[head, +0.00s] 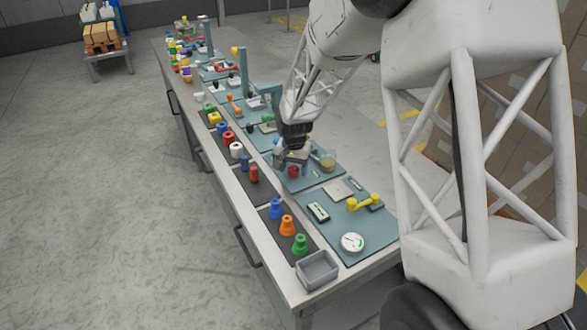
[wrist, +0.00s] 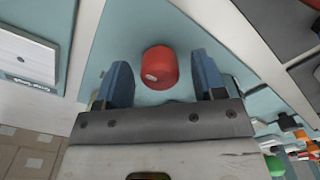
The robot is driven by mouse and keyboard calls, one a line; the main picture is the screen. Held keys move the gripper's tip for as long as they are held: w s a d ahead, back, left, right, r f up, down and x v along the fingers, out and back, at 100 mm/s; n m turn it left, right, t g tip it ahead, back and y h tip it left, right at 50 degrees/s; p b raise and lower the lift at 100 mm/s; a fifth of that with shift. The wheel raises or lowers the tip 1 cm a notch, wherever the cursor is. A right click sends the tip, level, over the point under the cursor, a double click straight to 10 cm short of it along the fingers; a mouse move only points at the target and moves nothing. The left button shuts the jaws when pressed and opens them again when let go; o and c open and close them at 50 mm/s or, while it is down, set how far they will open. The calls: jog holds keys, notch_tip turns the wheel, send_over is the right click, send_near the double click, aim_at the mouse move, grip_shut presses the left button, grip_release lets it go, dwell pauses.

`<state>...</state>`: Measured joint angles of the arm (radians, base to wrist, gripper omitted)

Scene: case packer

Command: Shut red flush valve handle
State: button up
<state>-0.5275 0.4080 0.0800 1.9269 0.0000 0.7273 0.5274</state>
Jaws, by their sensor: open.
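A red rounded knob (wrist: 160,67) with a pale spot on its side shows between my fingers in the wrist view. It looks like the red handle of the task, though I see no lettering on it. The head view shows it as a small red shape (head: 293,172) on a teal panel (head: 308,184). My gripper (head: 291,160) is over this panel, pointing down. Its two blue fingers are open, one on each side of the knob, with gaps visible between them and it. The knob's underside is hidden.
A yellow lever handle (head: 364,202), a round white gauge (head: 352,242) and a beige cylinder (head: 327,160) stand near the knob. Coloured knobs, including an orange one (head: 287,225), line the bench's left side. A grey bin (head: 317,270) sits at the near end.

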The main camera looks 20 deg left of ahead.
jog(key=shift+f, duration=0.15)
jog(key=c, duration=0.9)
